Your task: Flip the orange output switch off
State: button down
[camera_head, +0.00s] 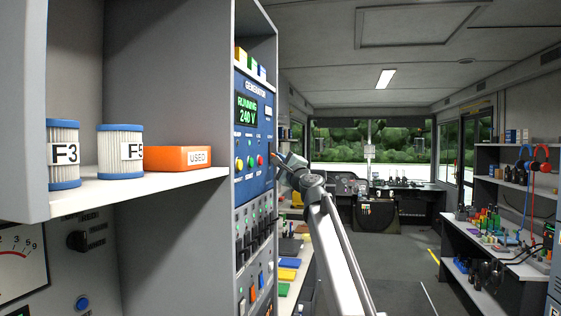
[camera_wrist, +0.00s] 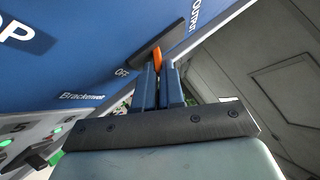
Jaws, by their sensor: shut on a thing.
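The orange output switch (camera_wrist: 157,58) shows as a small orange lever at my fingertips in the wrist view, in front of a dark plate on the blue panel. An "OFF" label (camera_wrist: 122,72) is beside that plate and the word "OUTPUT" is above right. My gripper (camera_wrist: 159,72) is shut on the switch, with its blue fingers on either side. In the head view my gripper (camera_head: 276,160) is at the right edge of the blue generator panel (camera_head: 254,172). The switch is hidden there. The panel display (camera_head: 247,109) reads "RUNNING 240 V".
A row of dark breaker levers (camera_head: 254,233) is below the generator panel. A shelf (camera_head: 150,184) at left holds two filters and an orange "USED" box (camera_head: 181,158). A workbench (camera_head: 490,240) stands at right. The aisle floor (camera_head: 405,260) is clear.

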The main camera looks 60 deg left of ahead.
jog(key=c, duration=1.5)
grip_release()
jog(key=shift+d, duration=0.1)
jog(key=v, duration=1.3)
jog(key=shift+d+f, duration=0.1)
jog(key=shift+d, duration=0.15)
jog(key=shift+n, duration=0.3)
